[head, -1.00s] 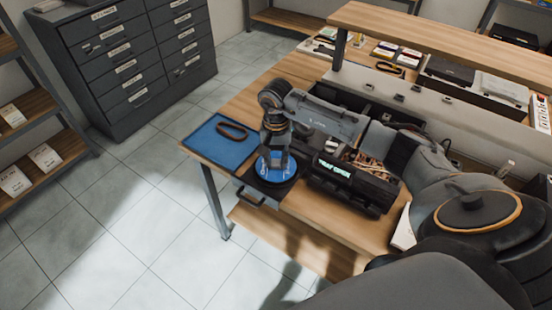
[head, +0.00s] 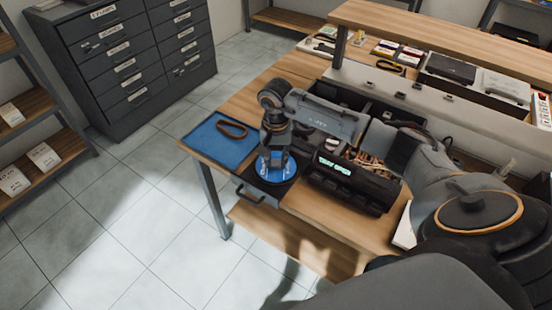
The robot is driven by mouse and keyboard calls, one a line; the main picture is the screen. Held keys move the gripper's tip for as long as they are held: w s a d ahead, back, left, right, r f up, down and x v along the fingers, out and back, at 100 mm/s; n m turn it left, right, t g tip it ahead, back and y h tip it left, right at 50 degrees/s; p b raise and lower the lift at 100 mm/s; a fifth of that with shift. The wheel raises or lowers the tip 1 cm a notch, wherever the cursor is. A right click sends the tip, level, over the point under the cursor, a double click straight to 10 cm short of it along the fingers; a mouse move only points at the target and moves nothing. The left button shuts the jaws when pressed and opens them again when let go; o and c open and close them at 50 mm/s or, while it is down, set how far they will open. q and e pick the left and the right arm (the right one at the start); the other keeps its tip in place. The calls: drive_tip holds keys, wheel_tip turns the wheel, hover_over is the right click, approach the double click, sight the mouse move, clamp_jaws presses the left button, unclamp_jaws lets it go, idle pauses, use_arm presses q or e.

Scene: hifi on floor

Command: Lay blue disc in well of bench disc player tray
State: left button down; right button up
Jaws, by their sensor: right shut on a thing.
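The blue disc (head: 262,174) is at the near edge of the bench, over the dark disc player tray (head: 291,188). My right gripper (head: 276,168) points down and is shut on the disc near its middle. The disc covers the tray's well, and I cannot tell whether it touches the tray or is just above it. The disc player (head: 350,185) stands to the right of the tray, with a lit display that seems to read "TRAY OPEN". My left gripper is not in view.
A blue mat (head: 207,150) with a dark band (head: 232,130) on it lies left of the tray. My right arm reaches over the player and the bench. A raised shelf (head: 430,35) runs along the back. A dark drawer cabinet (head: 130,60) stands far left.

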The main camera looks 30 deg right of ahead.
drive_tip(key=o, duration=1.1)
drive_tip(key=shift+c, duration=0.2)
drive_tip(key=shift+r, duration=0.25)
wheel_tip(320, 180, up, 12)
drive_tip(key=shift+f, duration=0.25)
drive_tip(key=shift+r, duration=0.15)
wheel_tip(320, 180, up, 7)
drive_tip(key=p, duration=0.4)
